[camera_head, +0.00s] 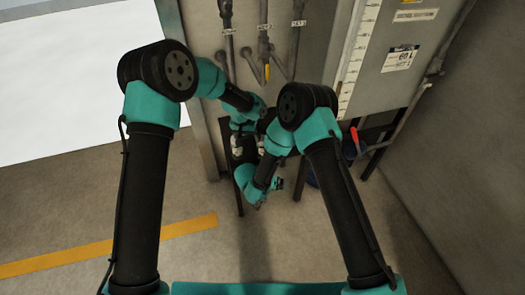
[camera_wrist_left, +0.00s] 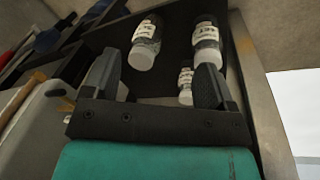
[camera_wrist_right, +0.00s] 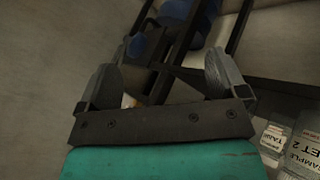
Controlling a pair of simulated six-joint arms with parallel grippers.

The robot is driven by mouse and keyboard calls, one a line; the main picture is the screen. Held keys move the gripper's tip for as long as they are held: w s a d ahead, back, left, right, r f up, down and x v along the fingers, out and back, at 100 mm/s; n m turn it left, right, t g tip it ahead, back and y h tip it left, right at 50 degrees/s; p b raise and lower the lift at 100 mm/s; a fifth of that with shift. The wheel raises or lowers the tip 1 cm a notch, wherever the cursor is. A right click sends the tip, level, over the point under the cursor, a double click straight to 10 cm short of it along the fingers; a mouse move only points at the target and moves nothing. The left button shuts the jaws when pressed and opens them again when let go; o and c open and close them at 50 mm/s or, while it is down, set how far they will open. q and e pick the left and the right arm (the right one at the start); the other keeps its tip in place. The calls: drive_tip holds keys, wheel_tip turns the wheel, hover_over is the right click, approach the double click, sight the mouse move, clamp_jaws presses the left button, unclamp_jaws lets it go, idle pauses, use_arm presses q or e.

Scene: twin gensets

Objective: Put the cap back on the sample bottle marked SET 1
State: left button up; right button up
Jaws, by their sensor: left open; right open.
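My left gripper (camera_wrist_left: 155,68) is open and empty in its wrist view, over a dark shelf (camera_wrist_left: 112,35). A clear bottle with a white label (camera_wrist_left: 145,45) stands beyond the gap between its fingers. A second labelled bottle (camera_wrist_left: 207,42) is beyond the right finger, and a smaller one (camera_wrist_left: 185,82) is near that finger. I cannot tell which is SET 1. In the right wrist view, a bottle marked SAMPLE SET 2 (camera_wrist_right: 300,152) is at the lower right, outside my right gripper (camera_wrist_right: 163,70), which is open and empty. I cannot make out a loose cap.
A grey cabinet (camera_head: 395,75) and labelled pipes (camera_head: 264,45) stand behind the shelf. A red-handled tool (camera_head: 355,140) hangs at the right. A blue object (camera_wrist_right: 175,12) is beyond my right gripper. Open floor (camera_head: 220,260) lies in front.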

use_arm(q)
drive_tip(key=w+d+r+y, duration=0.1)
drive_tip(key=w+d+r, duration=0.4)
drive_tip(key=r, duration=0.3)
drive_tip(key=shift+w+r+t+y, duration=0.2)
drive_tip(key=shift+r+t+y, duration=0.1)
drive_tip(key=shift+r+t, duration=0.1)
use_arm(e)
drive_tip(key=w+a+r+m+t, duration=0.1)
drive_tip(key=w+a+r+t, duration=0.1)
drive_tip(key=a, duration=0.4)
drive_tip(key=w+a+r+m+t+y, duration=0.1)
drive_tip(key=w+a+r+t, duration=0.2)
drive_tip(key=a+t, duration=0.3)
drive_tip(key=shift+w+a+r+t, duration=0.3)
drive_tip(key=shift+w+a+r, duration=0.05)
drive_tip(key=shift+w+a, duration=0.25)
use_arm(q)
drive_tip(key=shift+d, duration=0.1)
use_arm(e)
drive_tip(key=shift+d, duration=0.1)
drive_tip(key=x, duration=1.7)
drive_tip(key=shift+w+d+f, duration=0.1)
drive_tip(key=shift+f, duration=0.05)
drive_tip(key=shift+c, duration=0.4)
